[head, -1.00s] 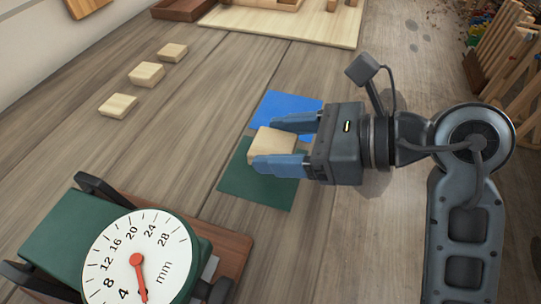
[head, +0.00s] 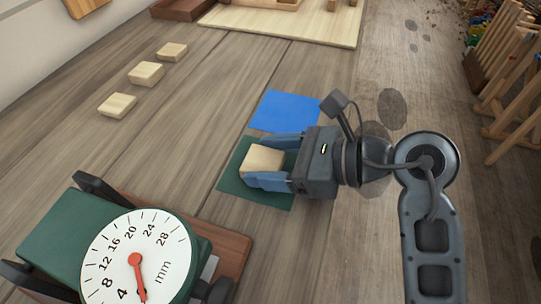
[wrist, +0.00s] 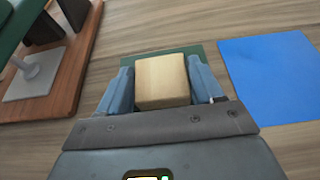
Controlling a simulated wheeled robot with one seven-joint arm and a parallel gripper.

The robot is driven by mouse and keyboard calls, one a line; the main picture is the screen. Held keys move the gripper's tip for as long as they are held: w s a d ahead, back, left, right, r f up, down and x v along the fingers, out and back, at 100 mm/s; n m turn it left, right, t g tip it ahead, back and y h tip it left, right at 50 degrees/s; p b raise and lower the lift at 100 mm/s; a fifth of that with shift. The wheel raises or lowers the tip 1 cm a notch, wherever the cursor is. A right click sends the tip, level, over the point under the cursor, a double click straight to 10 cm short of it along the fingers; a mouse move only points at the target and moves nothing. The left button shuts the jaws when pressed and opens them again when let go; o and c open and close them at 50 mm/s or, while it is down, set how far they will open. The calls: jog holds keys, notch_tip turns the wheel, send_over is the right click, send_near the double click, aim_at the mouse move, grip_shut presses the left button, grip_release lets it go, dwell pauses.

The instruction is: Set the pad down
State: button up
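The pad, a pale wooden block (head: 262,161), is between the two blue fingers of my gripper (head: 270,160). In the wrist view the pad (wrist: 162,82) fills the space between the fingertips (wrist: 162,85), and both fingers look pressed to its sides. The pad is over the dark green square (head: 230,177), which also shows behind it in the wrist view (wrist: 196,50). I cannot tell whether its underside touches the square. The blue square (head: 285,110) beyond it is bare.
Three similar pale blocks (head: 146,73) lie in a row at the upper left. A dial gauge in millimetres (head: 140,255) stands on a brown board (head: 232,252) at the lower left. A light wooden board (head: 290,27) is at the back. The planks between are clear.

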jog(key=o, duration=0.4)
jog(key=shift+o, duration=0.2)
jog(key=shift+r, duration=0.1)
jog(key=shift+d+r, duration=0.15)
jog(key=v, duration=1.1)
jog(key=shift+d, duration=0.35)
jog(key=shift+s+r, duration=0.1)
